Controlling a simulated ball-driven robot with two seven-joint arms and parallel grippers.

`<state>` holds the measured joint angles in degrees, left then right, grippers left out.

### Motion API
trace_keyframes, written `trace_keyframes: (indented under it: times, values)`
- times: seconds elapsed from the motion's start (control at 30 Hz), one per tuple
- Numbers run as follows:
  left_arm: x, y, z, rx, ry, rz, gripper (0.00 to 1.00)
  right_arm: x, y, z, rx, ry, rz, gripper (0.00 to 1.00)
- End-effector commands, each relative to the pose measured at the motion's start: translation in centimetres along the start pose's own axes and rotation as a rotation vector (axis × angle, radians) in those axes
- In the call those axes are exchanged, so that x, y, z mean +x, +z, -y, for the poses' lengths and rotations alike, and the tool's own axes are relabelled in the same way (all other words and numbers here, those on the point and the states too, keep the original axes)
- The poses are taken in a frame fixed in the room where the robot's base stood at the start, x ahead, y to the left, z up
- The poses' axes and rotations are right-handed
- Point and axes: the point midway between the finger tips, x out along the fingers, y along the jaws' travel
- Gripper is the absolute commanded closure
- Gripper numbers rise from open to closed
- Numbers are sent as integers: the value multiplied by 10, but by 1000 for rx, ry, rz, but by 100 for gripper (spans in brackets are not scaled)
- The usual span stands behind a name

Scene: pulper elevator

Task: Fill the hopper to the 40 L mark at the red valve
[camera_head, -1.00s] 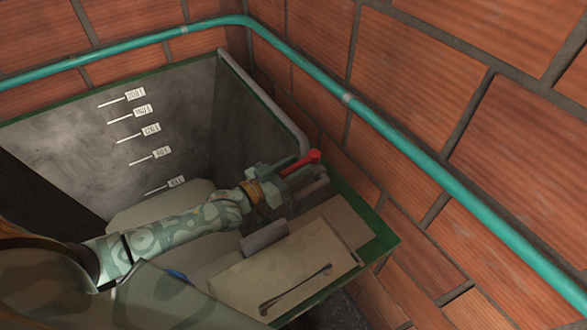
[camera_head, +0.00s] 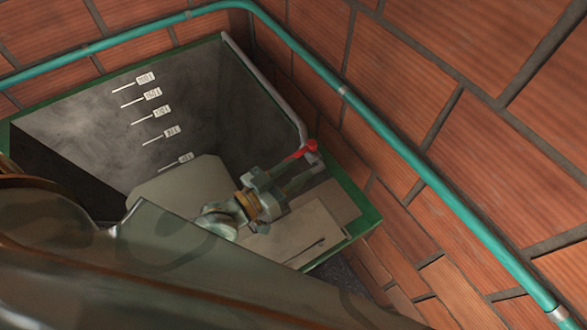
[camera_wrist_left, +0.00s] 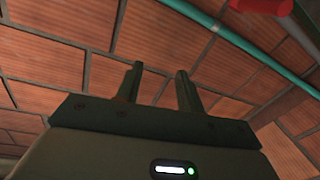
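The hopper (camera_head: 80,125) is a grey-walled bin with a green rim. Its back wall carries a column of white level labels (camera_head: 162,111), too small to read surely. No clear water line shows. The red valve handle (camera_head: 306,149) sits on a grey pipe at the hopper's right corner. It also shows as a red piece (camera_wrist_left: 262,6) at the top edge of the left wrist view. My left gripper (camera_head: 300,172) is just below the red handle, apart from it as far as I can see. Its fingers (camera_wrist_left: 159,72) are parted and empty. My right gripper is out of view.
A teal pipe (camera_head: 400,148) runs along the brick walls (camera_head: 440,45) behind and to the right. A flat tan panel with a dark handle (camera_head: 303,250) lies at the hopper's front right. My own arm covers the lower left.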

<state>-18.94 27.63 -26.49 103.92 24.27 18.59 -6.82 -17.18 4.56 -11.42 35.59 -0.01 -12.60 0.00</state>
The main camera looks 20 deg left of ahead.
Motion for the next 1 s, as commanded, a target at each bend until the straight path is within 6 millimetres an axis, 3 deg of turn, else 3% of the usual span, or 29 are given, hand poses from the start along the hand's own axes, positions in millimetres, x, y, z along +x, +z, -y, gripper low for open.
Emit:
trace_keyframes:
  times: [0.13, 0.43, 0.57, 0.67, 0.77, 0.83, 1.0]
  values:
    - [-8, -3, -11, 2, 0, 0, 62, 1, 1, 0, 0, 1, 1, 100]
    - [-10, -5, -13, 2, 0, 0, 62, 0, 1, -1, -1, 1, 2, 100]
    - [-8, 2, -10, -28, 21, -3, 96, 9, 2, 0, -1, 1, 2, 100]
    - [-3, 22, 2, -159, 96, -7, 100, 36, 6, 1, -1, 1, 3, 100]
    - [-2, 50, 31, -378, 191, 30, 100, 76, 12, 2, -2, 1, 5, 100]
    - [-7, 68, 64, -558, 231, 80, 100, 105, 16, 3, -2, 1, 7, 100]
    - [-29, 81, 152, -935, 207, 188, 100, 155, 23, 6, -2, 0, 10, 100]
